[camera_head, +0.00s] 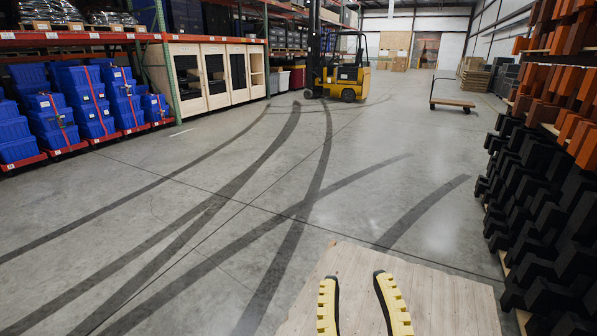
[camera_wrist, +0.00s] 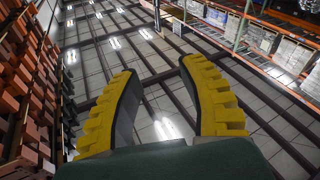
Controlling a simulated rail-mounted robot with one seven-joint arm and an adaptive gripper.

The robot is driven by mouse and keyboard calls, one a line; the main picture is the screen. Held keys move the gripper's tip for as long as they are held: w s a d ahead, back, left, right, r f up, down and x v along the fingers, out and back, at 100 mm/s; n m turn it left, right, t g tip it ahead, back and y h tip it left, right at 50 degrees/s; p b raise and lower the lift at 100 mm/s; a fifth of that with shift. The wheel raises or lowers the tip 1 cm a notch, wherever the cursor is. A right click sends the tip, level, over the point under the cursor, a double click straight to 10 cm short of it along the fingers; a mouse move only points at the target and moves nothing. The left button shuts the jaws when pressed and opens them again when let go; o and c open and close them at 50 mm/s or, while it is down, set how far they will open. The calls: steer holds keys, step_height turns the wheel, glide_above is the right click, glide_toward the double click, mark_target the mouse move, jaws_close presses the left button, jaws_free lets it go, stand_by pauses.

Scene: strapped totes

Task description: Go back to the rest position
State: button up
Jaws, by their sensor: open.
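My gripper (camera_head: 358,290) shows at the bottom of the head view, its two yellow ridged fingers spread apart over a pale wooden surface. It also shows in the wrist view (camera_wrist: 156,82), with a wide empty gap between the fingers. Nothing is between them. The wrist view looks up past the fingers at the ceiling with its lights. Several stacks of blue strapped totes (camera_head: 88,100) stand on a low red rack at the left of the head view, far from my gripper.
A wooden board (camera_head: 450,300) lies below my gripper. Black and orange stacked parts (camera_head: 540,200) stand close on the right. A yellow forklift (camera_head: 345,70) and a flat cart (camera_head: 453,102) are farther back. The concrete floor (camera_head: 200,200) between is clear, with dark tyre marks.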

steer(key=s+r+m+t+p, duration=0.1)
steer(key=s+r+p, duration=0.1)
steer(key=r+p, duration=1.7)
steer(key=s+r+m+t+p, duration=0.1)
steer(key=s+r+p, duration=0.1)
steer(key=r+p, duration=1.7)
step_height(320, 180, up, 5)
steer(key=shift+s, duration=0.15)
